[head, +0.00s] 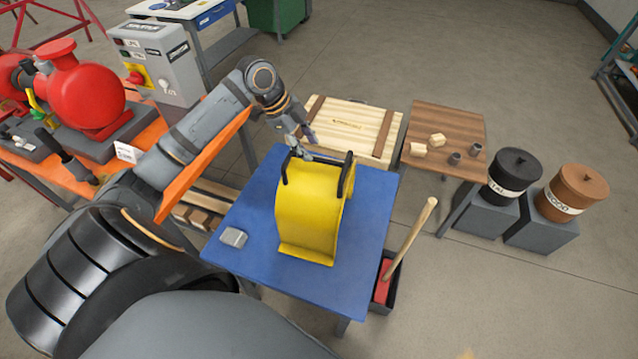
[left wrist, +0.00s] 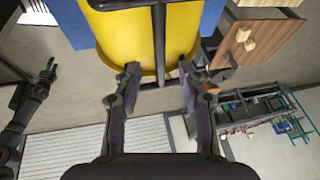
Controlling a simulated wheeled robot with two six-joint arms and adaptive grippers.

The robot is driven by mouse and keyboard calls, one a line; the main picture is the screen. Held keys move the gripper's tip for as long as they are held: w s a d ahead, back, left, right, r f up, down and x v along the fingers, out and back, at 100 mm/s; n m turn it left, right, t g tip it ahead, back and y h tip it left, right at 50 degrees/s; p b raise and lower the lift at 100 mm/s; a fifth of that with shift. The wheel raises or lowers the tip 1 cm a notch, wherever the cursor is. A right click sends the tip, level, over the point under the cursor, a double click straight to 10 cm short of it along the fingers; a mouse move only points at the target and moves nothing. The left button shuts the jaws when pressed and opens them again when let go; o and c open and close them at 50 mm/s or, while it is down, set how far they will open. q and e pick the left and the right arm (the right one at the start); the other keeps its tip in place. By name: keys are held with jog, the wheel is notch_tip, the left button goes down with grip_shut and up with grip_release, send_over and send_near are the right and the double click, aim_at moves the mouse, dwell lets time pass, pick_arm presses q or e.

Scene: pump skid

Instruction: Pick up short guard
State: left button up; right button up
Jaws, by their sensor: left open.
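The short guard (head: 310,210) is a yellow curved sheet cover with black handles at its upper end. It stands on a blue table (head: 375,215). My left gripper (head: 303,142) is open at the guard's upper far end, close to the handles. In the left wrist view, the yellow guard (left wrist: 190,30) fills the top. A black bar on it appears between the open fingers of my left gripper (left wrist: 158,75). I cannot tell the depth gap between them. A dark arm with a small gripper (left wrist: 47,72), apparently my right one, shows at the left there; its jaws are too small to read.
A grey block (head: 233,237) lies on the blue table's left side. A wooden crate (head: 350,125) and a brown table (head: 450,120) stand behind. A mallet (head: 412,240) leans in a dark box at right. A red pump (head: 85,85) is at left.

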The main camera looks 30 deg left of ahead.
aim_at(316, 158)
pick_arm(q)
jog(key=shift+f, duration=0.1)
jog(key=p+x, duration=0.2)
jog(key=x, duration=0.3)
pick_arm(e)
jog(key=shift+w+r, duration=0.2)
jog(key=shift+r, duration=0.35)
jog(key=shift+w+r, duration=0.15)
jog(key=shift+r, duration=0.35)
jog(key=shift+w, duration=0.2)
pick_arm(q)
jog(key=shift+f, duration=0.2)
pick_arm(e)
jog(key=shift+w+a+r, duration=0.1)
jog(key=shift+a, duration=0.05)
pick_arm(q)
grip_shut()
